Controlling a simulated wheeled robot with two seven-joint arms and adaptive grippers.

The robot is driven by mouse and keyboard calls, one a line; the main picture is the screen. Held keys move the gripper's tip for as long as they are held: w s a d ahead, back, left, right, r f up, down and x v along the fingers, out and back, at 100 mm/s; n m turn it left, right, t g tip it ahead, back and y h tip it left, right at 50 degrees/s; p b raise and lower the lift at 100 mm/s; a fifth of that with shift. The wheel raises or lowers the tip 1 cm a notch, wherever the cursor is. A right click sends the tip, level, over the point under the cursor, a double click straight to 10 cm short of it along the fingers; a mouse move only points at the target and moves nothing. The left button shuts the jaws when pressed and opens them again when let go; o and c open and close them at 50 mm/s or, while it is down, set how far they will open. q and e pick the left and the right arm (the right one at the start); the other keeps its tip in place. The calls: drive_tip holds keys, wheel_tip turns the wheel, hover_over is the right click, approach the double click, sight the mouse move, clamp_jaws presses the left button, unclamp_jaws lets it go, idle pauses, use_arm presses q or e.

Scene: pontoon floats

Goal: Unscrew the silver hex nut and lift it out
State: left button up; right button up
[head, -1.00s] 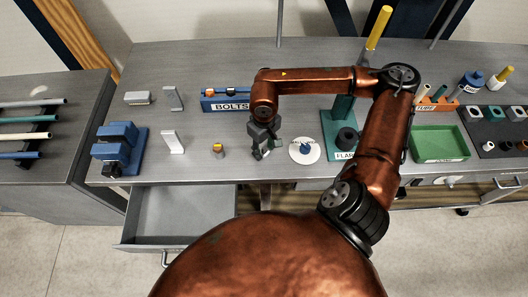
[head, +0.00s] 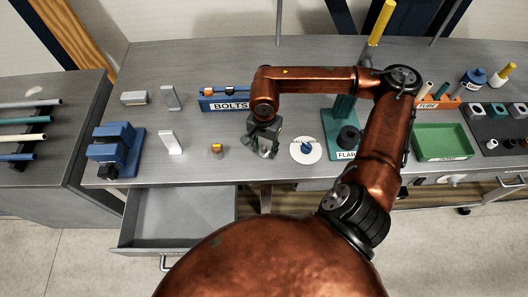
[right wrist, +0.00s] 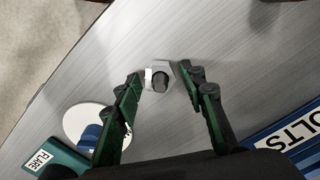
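The silver hex nut (right wrist: 159,75) shows in the right wrist view, with a dark round centre. A pale piece shows at its left side; I cannot tell what it is. My right gripper (right wrist: 162,76) is open, with its green-and-black fingers on either side of the nut and a gap at each side. In the head view my right gripper (head: 265,150) points down near the table's front edge, and it largely hides the nut. My left gripper is not in view.
A white disc with a blue centre (head: 306,151) and the green FLARE stand (head: 340,120) are right of the gripper. The blue BOLTS rack (head: 222,104) is behind left. A small yellow-topped piece (head: 217,149) is left. An open drawer (head: 180,218) juts out in front.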

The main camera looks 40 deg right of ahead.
drive_tip(key=m, duration=0.5)
drive_tip(key=shift+f+m, duration=0.1)
drive_tip(key=shift+m, duration=0.3)
drive_tip(key=m+b, duration=0.1)
drive_tip(key=m, duration=0.9)
drive_tip(key=shift+m, duration=0.3)
drive_tip(key=m, duration=0.5)
drive_tip(key=shift+c, duration=0.4)
